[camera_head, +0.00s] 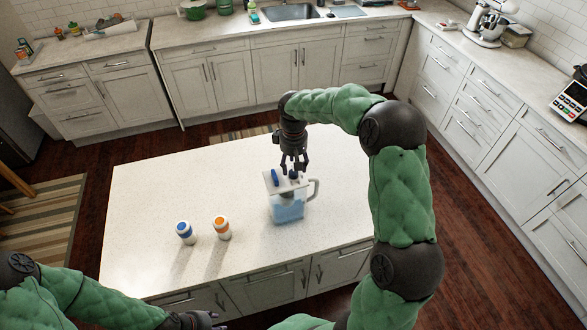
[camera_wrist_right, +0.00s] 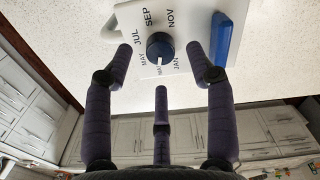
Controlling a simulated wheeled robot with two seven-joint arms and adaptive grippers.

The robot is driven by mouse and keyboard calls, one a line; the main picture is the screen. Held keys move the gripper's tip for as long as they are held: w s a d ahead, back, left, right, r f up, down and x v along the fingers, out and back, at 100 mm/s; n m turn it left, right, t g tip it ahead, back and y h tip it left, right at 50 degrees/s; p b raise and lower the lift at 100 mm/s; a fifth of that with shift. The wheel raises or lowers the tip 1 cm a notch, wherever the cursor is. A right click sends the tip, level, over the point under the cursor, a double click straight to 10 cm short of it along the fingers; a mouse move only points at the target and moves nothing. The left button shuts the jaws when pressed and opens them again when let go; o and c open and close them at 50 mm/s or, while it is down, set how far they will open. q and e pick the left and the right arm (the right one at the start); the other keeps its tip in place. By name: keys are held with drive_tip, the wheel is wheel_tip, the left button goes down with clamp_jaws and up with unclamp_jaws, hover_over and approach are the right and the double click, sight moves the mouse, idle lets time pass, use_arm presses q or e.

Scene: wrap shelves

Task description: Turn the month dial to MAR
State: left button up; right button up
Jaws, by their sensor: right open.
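A pitcher (camera_head: 287,209) with bluish contents and a white lid stands on the island, its handle to the right.
A blue lever (camera_wrist_right: 228,38) is on the lid beside the dial. A blue-capped bottle (camera_head: 186,233) and an orange-capped bottle (camera_head: 222,228) stand left of the pitcher on the white island top (camera_head: 150,195). The island's left part is clear.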

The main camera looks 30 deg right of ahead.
sight(294, 172)
wheel_tip(294, 172, up, 9)
idle(0.3)
idle(0.5)
